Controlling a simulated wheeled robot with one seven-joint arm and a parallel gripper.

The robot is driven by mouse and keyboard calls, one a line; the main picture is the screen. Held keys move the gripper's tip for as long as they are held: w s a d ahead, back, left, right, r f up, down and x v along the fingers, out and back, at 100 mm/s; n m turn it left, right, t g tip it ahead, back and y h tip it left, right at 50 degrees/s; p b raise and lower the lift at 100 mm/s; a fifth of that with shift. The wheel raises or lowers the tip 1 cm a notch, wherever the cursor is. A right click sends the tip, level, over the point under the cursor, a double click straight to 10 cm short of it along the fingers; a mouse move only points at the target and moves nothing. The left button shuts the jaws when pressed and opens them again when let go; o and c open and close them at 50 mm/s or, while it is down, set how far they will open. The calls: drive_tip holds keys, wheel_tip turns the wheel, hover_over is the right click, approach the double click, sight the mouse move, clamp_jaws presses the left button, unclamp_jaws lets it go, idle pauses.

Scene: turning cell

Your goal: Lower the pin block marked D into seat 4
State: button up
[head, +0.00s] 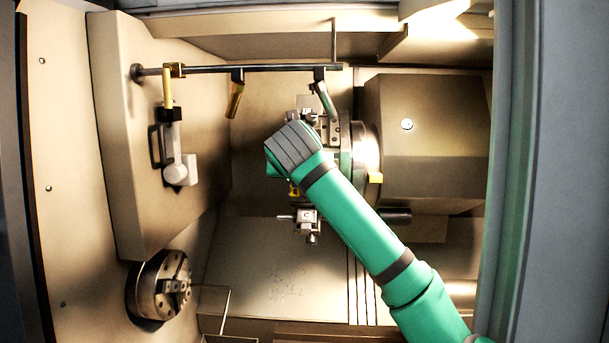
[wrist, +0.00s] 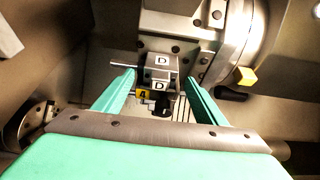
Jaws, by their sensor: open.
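The pin block marked D (wrist: 162,68) shows in the wrist view, a grey metal block with a D on two faces and a thin pin sticking out to the left. It sits against the metal tool disc (wrist: 190,47), next to a yellow tag marked 4 (wrist: 143,94). Whether it is fully down in seat 4 I cannot tell. My gripper (wrist: 162,77) is open, with one green finger on each side of the block and gaps showing. In the head view my arm hides the gripper and block D.
A block marked C (head: 305,215) sits below my wrist in the head view. A chuck (head: 160,285) is at lower left, and a large housing (head: 425,130) at right. A rail (head: 265,68) with hanging nozzles (head: 235,95) runs above. A yellow piece (wrist: 246,77) is right of my fingers.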

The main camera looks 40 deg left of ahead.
drive_tip(key=v, duration=1.1)
drive_tip(key=shift+r, duration=0.1)
